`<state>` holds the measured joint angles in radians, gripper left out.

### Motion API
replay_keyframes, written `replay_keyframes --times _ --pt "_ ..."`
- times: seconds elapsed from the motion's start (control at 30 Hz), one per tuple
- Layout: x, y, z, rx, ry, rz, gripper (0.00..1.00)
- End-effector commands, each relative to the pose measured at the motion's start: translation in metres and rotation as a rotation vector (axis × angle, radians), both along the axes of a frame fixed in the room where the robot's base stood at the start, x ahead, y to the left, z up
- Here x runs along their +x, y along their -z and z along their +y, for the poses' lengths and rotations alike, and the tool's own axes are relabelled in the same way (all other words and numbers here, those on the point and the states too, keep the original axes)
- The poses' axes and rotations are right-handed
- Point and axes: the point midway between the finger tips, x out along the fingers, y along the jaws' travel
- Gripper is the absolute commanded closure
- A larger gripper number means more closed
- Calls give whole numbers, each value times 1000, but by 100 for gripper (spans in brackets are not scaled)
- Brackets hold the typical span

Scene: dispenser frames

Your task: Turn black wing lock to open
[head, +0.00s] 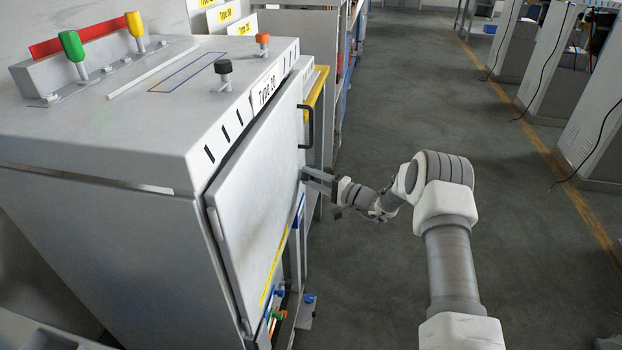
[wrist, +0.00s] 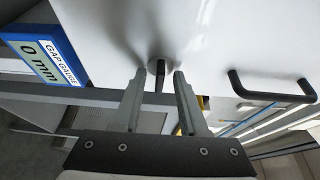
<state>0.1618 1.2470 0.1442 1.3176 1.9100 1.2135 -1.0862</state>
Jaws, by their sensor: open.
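The black wing lock (wrist: 160,76) is a small dark tab on a round base on the light grey cabinet door (wrist: 200,40). In the wrist view it stands between the fingertips of my gripper (wrist: 159,78). The fingers are open on either side of it, with a visible gap to each. In the head view my gripper (head: 312,179) reaches the right side of the cabinet door (head: 258,190) from the right. The lock itself cannot be made out there.
A black door handle (wrist: 272,90) lies right of the lock in the wrist view; it also shows in the head view (head: 308,127). A blue gap gauge (wrist: 44,58) reading 0 mm is at left. Open floor (head: 400,90) lies right of the cabinet.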

Motion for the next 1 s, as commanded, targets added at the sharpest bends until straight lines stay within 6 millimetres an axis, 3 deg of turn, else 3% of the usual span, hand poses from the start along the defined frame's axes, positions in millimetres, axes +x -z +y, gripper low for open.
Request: replay_keyframes --times 0.07,0.3,0.73,1.0 --pt "0 0 0 0 0 0 57" --pt "0 0 0 0 0 0 100" --pt "0 -1 0 2 0 9 100" --pt "0 -1 -1 24 1 116 100"
